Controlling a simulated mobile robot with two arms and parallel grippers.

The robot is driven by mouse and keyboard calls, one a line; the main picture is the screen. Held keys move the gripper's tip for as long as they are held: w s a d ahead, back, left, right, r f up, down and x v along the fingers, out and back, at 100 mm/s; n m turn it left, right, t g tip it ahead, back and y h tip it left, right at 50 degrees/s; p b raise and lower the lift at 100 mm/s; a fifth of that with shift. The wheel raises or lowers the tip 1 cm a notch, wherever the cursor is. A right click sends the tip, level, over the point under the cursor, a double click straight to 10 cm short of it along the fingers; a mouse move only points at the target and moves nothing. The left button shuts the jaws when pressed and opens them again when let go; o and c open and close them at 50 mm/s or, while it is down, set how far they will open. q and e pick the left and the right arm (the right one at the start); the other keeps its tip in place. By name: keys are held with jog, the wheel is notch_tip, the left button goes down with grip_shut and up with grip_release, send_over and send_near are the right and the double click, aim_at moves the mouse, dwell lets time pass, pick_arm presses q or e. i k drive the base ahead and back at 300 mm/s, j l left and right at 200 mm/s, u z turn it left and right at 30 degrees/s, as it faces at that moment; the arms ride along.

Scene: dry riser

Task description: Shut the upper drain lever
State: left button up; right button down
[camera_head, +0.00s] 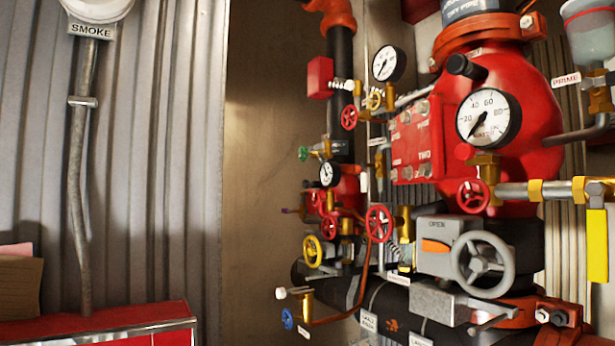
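A long yellow lever (597,246) hangs straight down from a brass valve (594,190) at the right edge. The valve is on a grey pipe (524,191) that runs right from the big red valve body (530,100). I see no label that tells whether this is the upper drain lever. Neither of my grippers is in view.
A grey handwheel (483,264) sits low in front of the red body. Pressure gauges (488,119) and several small red, yellow, green and blue handwheels crowd the pipework to its left. A red cabinet top (100,326) is at the lower left. The metal wall panel (265,180) is bare.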

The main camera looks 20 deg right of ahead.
aim_at(364, 183)
jog(key=z, duration=1.15)
